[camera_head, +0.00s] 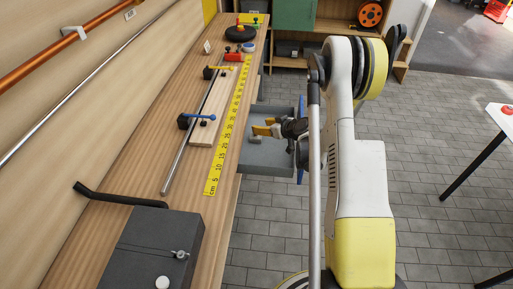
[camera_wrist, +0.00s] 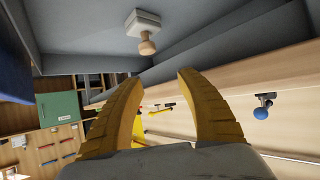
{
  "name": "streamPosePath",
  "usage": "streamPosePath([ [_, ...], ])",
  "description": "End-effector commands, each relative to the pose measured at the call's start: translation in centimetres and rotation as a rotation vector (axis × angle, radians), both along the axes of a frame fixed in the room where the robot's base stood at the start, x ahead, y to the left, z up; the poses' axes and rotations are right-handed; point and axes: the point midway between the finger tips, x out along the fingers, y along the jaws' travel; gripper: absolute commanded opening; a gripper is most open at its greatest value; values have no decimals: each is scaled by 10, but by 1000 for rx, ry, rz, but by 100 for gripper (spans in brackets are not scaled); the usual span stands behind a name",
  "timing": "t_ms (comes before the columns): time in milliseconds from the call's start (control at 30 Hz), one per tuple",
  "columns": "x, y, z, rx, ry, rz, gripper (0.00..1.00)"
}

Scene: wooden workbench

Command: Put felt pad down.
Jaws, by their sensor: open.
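A pale square pad with a round wooden knob, which looks like the felt pad (camera_wrist: 145,26), sits on the grey inside of an open drawer (camera_head: 275,160) in the wrist view. In the head view a small pale shape in the drawer, probably this pad (camera_head: 254,140), shows beside my fingertips. My gripper (camera_head: 258,130) is at the drawer, its yellow fingers pointing left towards the bench. In the wrist view my gripper (camera_wrist: 160,76) is open with nothing between the fingers. The knob is just beyond the fingertips, apart from them.
The drawer sticks out from the wooden workbench (camera_head: 140,150). On the bench lie a yellow ruler (camera_head: 228,125), a metal rod (camera_head: 190,140), clamps with blue (camera_head: 200,117) and yellow handles, and a dark grey box (camera_head: 150,250).

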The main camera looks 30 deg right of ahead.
Motion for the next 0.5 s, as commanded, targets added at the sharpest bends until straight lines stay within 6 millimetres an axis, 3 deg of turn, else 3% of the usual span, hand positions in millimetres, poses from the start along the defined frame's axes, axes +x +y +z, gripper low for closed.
streamPosePath([
  [133,-6,41,65,14,79,10,44],
  [267,-27,80,119,20,155,6,44],
  [500,-101,146,197,14,278,-28,44],
])
